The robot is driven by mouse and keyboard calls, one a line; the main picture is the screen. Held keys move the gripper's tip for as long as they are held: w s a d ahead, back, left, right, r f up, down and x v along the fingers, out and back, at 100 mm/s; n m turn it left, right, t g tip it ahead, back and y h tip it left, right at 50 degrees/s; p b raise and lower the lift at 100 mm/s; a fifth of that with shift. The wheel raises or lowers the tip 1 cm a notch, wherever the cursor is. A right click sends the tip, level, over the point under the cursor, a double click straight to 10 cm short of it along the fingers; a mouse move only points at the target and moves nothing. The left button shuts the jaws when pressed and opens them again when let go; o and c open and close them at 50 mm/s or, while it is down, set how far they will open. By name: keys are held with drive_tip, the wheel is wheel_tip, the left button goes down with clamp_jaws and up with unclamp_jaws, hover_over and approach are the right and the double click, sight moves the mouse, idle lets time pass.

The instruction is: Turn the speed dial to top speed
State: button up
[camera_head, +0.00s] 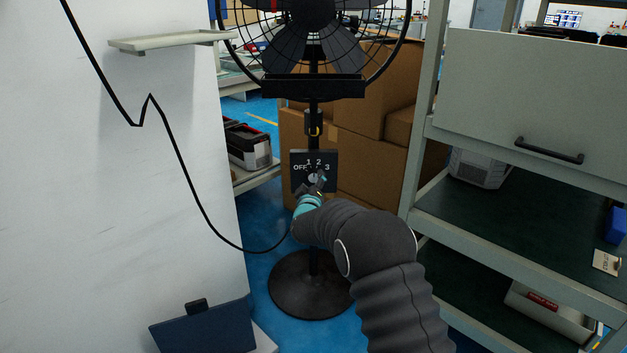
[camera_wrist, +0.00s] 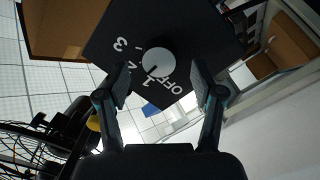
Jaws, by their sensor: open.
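The black pedestal fan (camera_head: 313,85) stands on the blue floor. Its dark control panel (camera_head: 298,158) is marked OFF, 1, 2 and 3. The round pale speed dial (camera_head: 312,178) is partly hidden by my gripper (camera_head: 318,188) in the head view. In the wrist view the dial (camera_wrist: 160,61) is in plain sight on the panel (camera_wrist: 190,30). A small dark mark on it points to the side of 1 and 2; I cannot tell which exactly. My gripper (camera_wrist: 160,84) is open, its fingers spread wide, facing the dial. I see no finger touching it.
A white wall with a small shelf (camera_head: 165,41) stands at the left, with a black cable (camera_head: 185,170) hanging down. Cardboard boxes (camera_head: 375,160) are stacked behind the fan. A grey rack (camera_head: 520,235) stands close on the right. The fan's round base (camera_head: 300,295) is below my arm.

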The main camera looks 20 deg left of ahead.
drive_tip(key=shift+x, duration=0.95)
drive_tip(key=c, duration=1.1)
drive_tip(key=shift+c, duration=0.2)
